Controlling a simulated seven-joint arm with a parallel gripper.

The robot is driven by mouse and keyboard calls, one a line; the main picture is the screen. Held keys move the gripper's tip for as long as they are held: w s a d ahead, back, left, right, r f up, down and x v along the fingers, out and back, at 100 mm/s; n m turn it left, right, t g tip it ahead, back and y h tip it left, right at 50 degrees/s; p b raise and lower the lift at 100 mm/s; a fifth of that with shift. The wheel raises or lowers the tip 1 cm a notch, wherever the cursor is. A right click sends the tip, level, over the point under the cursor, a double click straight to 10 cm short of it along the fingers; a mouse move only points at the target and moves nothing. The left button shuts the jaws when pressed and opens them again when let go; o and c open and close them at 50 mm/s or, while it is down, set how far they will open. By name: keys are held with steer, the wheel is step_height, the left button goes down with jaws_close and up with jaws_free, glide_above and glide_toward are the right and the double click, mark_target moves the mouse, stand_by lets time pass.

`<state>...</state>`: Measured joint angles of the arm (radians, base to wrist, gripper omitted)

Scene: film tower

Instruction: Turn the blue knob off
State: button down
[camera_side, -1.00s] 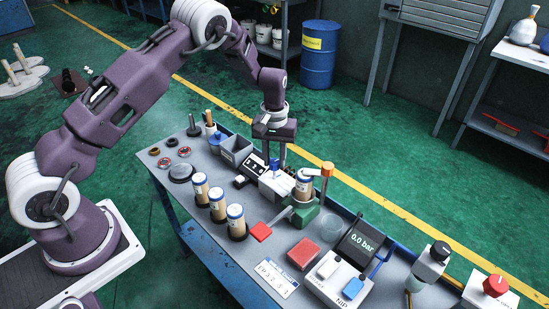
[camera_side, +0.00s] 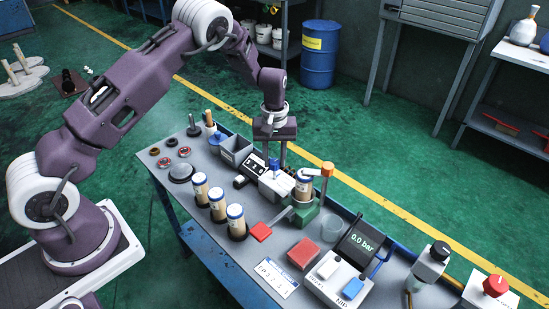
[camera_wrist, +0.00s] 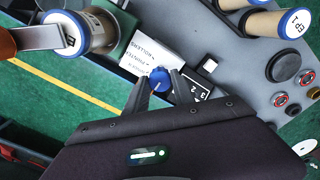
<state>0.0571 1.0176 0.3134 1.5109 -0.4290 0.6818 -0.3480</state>
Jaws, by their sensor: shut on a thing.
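The blue knob (camera_side: 274,163) stands on a light block with printed labels (camera_side: 277,185) near the middle of the bench. In the wrist view, the round knob (camera_wrist: 160,79) shows from above with a pale pointer line; I cannot read its setting for sure. My gripper (camera_side: 274,158) points straight down over the block. Its two dark fingers (camera_wrist: 158,84) are closed on the knob from both sides.
A capped film roll (camera_side: 304,185) in a green holder with an orange-topped lever (camera_side: 328,168) stands just right of the block. Several upright rolls (camera_side: 218,205) stand at the front left.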

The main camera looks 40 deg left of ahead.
mark_target(274, 161)
steer(key=c, duration=1.1)
jaws_free()
steer(key=shift+o, duration=0.2)
step_height(274, 161, up, 7)
steer(key=shift+r, duration=0.2)
steer(key=s+d+r+m+t+h, duration=0.1)
steer(key=s+d+r+m, duration=0.1)
steer(key=s+r, duration=0.6)
steer(key=s+d+r+m+t, duration=0.2)
steer(key=s+r, duration=0.2)
steer(key=r, duration=0.7)
steer(key=s+d+r+m+t, duration=0.1)
steer(key=s+m, duration=0.1)
steer(key=s, duration=0.8)
steer(key=s+d+r+m+t+y, duration=0.1)
steer(key=s+r+m, duration=0.1)
steer(key=s, duration=0.9)
steer(key=shift+s+m+t, duration=0.2)
steer(key=shift+m+t, duration=0.1)
steer(key=shift+m, duration=0.3)
